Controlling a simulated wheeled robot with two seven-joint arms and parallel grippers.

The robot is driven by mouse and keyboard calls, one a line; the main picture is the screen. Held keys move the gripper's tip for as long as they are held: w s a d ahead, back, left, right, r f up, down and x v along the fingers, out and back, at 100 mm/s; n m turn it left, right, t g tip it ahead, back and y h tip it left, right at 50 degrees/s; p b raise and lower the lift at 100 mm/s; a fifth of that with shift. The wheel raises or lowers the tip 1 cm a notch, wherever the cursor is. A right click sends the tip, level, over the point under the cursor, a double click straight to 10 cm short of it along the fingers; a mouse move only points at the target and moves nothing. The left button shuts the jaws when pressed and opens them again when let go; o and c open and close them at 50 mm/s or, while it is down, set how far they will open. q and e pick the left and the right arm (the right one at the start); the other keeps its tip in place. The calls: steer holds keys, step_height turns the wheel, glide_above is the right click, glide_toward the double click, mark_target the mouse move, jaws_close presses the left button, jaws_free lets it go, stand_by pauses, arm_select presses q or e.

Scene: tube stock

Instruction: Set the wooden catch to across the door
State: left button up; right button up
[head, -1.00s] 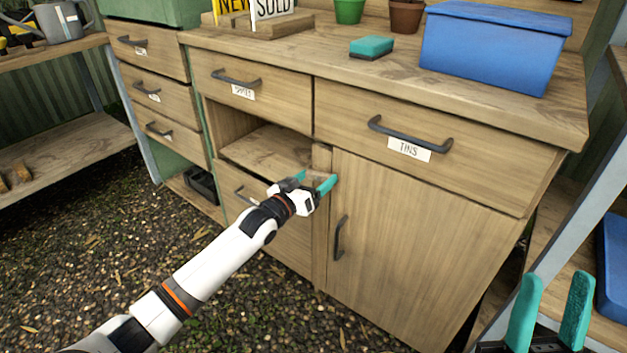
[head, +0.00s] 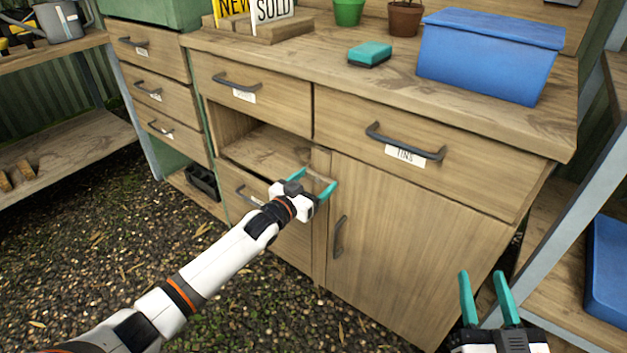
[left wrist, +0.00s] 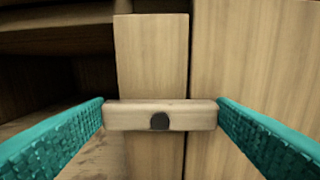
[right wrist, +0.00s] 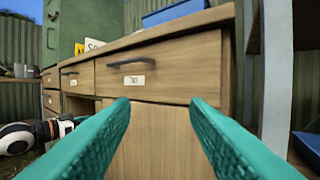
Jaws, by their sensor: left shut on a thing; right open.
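The wooden catch (left wrist: 135,113) is a short pale bar with a dark round pivot. In the left wrist view it lies level across the narrow post (left wrist: 150,60), its right end reaching past the gap over the edge of the cupboard door (left wrist: 245,70). My left gripper (head: 319,178) is shut on the catch, one teal finger at each end. In the head view the fingers partly hide the catch. The door (head: 400,230) looks closed, with a dark upright handle (head: 339,237). My right gripper (head: 482,275) is open and empty, in front of the door's lower right.
A drawer labelled TINS (head: 470,165) is above the door, and an open shelf space (head: 265,150) is left of the post. The worktop holds a blue box (head: 480,65) and a teal sponge (head: 370,54). A metal-framed shelf (head: 560,240) stands at right.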

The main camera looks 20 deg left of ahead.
arm_select(q)
steer(key=o, duration=1)
steer(key=shift+s+a, duration=0.1)
steer(key=shift+s, duration=0.2)
steer(key=p+v, duration=0.3)
steer(key=v, duration=0.8)
steer(key=shift+s, duration=0.2)
arm_select(e)
steer(key=s+d+f+g+h, duration=0.1)
steer(key=s+f+g, duration=0.1)
steer(key=f+g, duration=0.2)
steer(key=s+d+f+g+h, duration=0.1)
steer(key=s+d+f+g, duration=0.1)
steer(key=f+g, duration=0.2)
steer(key=shift+f+g+h, duration=0.4)
steer(key=shift+f, duration=1.45)
steer(key=shift+s, duration=0.1)
